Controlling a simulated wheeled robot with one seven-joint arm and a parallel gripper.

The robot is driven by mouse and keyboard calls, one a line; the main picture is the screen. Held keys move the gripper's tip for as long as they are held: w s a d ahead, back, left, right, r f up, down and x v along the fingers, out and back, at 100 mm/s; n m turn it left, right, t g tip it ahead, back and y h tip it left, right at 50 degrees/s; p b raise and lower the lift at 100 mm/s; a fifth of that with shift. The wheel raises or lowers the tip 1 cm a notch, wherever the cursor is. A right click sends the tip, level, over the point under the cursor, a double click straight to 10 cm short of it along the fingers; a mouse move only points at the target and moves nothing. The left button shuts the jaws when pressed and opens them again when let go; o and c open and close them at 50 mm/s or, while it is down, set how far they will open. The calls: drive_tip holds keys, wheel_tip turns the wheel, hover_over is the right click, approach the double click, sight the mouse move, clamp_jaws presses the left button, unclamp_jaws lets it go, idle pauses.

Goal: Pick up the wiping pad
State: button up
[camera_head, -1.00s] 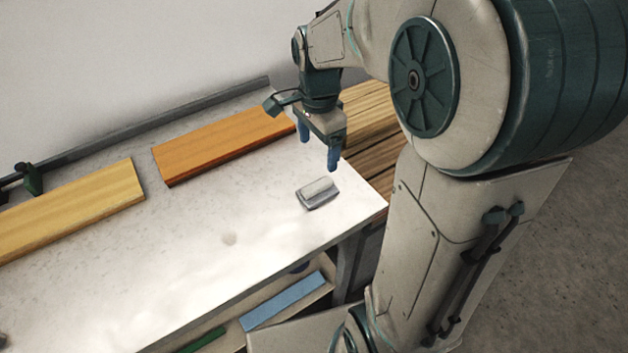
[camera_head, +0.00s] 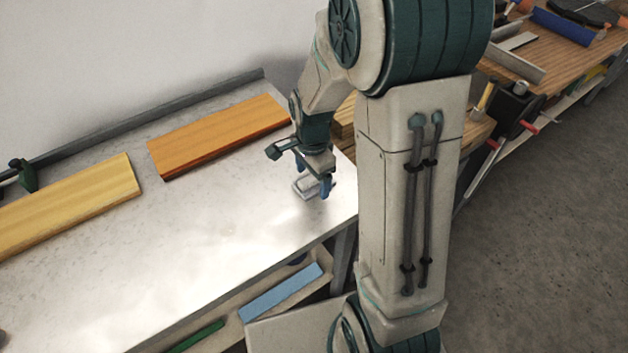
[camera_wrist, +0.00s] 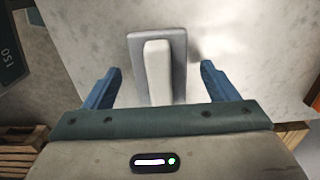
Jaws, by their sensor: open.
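The wiping pad (camera_wrist: 178,45) is a grey block with a paler raised grip along its top. It lies on the white bench top (camera_head: 235,215), near the bench's right end. In the head view the pad (camera_head: 303,187) is partly hidden by my gripper (camera_head: 312,183), which is right above it. In the wrist view my gripper (camera_wrist: 158,85) is open, with one blue finger to each side of the pad's pale grip. Both fingers are apart from the grip. I cannot tell how high the fingertips are above the bench.
An orange board (camera_head: 220,135) and a yellow board (camera_head: 75,205) lie on the bench to the left. A grey ledge (camera_head: 130,127) runs along the bench's back edge. A shelf below holds a blue bar (camera_head: 280,292). The bench's front middle is clear.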

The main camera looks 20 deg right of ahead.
drive_tip(key=shift+f, duration=0.3)
drive_tip(key=c, duration=1.2)
drive_tip(key=shift+o, duration=0.2)
drive_tip(key=shift+r, duration=0.15)
wheel_tip(320, 180, up, 4)
drive_tip(key=shift+w+r, duration=0.1)
drive_tip(key=s+d+r+b, duration=0.1)
drive_tip(key=s+d+r, duration=0.5)
drive_tip(key=d, duration=0.4)
drive_tip(key=shift+r, duration=0.3)
drive_tip(key=o, duration=0.5)
drive_tip(key=c, duration=0.3)
